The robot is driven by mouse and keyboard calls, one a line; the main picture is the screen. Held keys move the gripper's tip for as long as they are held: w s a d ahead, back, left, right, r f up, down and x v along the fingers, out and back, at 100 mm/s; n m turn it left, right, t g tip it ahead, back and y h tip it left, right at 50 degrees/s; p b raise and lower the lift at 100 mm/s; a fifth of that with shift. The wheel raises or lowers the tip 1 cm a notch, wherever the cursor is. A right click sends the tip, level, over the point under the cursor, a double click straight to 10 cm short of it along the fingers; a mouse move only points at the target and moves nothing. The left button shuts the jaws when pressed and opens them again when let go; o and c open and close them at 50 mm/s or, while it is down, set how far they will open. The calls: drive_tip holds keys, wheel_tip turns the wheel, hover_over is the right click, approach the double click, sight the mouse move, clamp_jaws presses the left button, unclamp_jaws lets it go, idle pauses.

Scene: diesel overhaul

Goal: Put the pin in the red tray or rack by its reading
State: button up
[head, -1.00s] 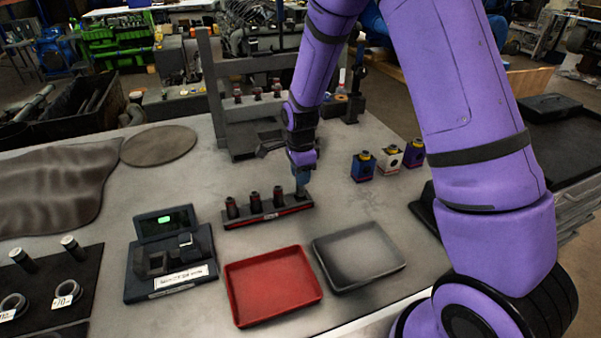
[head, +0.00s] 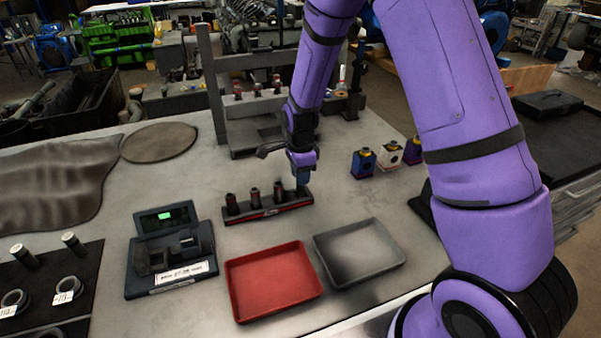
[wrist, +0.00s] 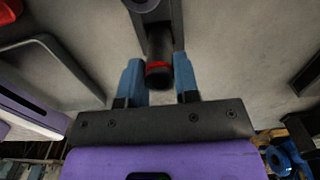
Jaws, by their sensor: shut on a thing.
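My gripper (head: 303,183) is above the right end of the dark pin rack (head: 290,203) in the head view. In the wrist view its two blue fingers (wrist: 159,78) are on either side of a dark pin with a red band (wrist: 158,70), shut on it. Whether the pin's lower end is still in the rack cannot be told. Several dark pins (head: 254,195) stand upright in the rack to the left. The red tray (head: 273,282) is empty, in front of the rack. The gauge (head: 170,262) with a lit green display (head: 165,215) is left of the rack; its reading is too small to tell.
An empty grey tray (head: 360,252) lies right of the red tray. Small coloured blocks (head: 388,157) stand at the back right. A dark frame (head: 215,100) with more pins stands behind my gripper. A mat with pins and rings (head: 50,285) is at the left.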

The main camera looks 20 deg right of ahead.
drive_tip(key=shift+f, duration=0.8)
idle(0.4)
drive_tip(key=o, duration=1.5)
drive_tip(key=shift+c, duration=0.2)
drive_tip(key=shift+r, duration=4)
drive_tip(key=shift+r, duration=0.1)
